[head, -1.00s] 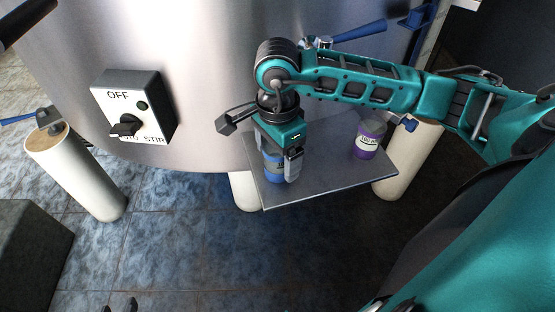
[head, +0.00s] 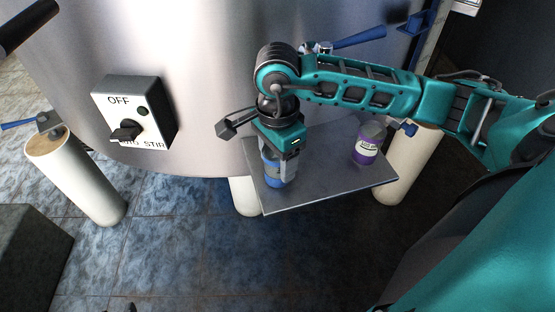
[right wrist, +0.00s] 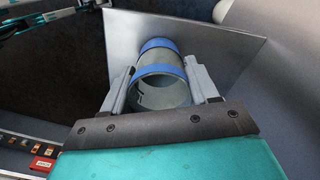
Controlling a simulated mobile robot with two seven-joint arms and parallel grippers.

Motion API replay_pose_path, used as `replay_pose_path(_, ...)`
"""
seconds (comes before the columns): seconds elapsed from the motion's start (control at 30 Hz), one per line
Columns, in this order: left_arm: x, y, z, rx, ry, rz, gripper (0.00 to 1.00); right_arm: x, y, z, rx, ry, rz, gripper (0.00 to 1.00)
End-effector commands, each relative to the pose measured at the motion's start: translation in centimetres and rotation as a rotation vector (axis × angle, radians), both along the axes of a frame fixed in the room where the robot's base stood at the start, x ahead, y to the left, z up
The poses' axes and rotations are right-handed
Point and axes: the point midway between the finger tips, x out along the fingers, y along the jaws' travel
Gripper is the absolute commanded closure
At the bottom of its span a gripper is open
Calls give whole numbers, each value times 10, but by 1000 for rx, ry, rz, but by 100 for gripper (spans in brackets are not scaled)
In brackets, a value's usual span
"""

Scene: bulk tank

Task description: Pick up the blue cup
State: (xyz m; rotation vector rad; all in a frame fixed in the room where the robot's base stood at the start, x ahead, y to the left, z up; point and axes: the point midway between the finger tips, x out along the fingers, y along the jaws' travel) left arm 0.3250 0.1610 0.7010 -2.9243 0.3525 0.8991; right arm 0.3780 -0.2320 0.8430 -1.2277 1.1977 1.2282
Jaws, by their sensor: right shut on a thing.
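The blue cup (head: 273,174) stands on the left part of the grey metal shelf (head: 325,190). My right gripper (head: 279,164) comes down on it from above, and its fingers cover part of the cup in the head view. In the right wrist view the cup (right wrist: 160,72) shows its open rim, blue bands and grey inside. The right fingers (right wrist: 160,88) are shut on it, one on each side. Whether the cup has left the shelf is hard to tell. My left gripper is not clearly in view.
A purple cup (head: 367,146) stands on the right part of the shelf. Behind is the large steel tank (head: 210,60) with an OFF/stir switch box (head: 134,112). Blue-handled valves and white legs (head: 78,180) stand around.

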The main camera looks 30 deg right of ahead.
Motion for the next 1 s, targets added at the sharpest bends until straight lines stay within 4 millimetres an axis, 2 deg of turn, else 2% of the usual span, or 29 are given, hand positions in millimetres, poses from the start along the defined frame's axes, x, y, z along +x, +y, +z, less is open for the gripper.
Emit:
replay_pose_path(0.17,0,0,3,1,-2,0,57,1,0,16,1,-4,0,70)
replay_pose_path(0.27,0,1,5,3,-4,1,57,1,0,33,0,-5,0,70)
replay_pose_path(0.7,-4,8,11,18,3,9,57,1,0,159,-1,-8,0,70)
replay_pose_path(0.8,-5,10,15,20,-3,12,57,1,-1,177,-1,-5,-1,70)
replay_pose_path(1.0,-7,14,13,27,3,20,57,0,0,195,0,-2,0,70)
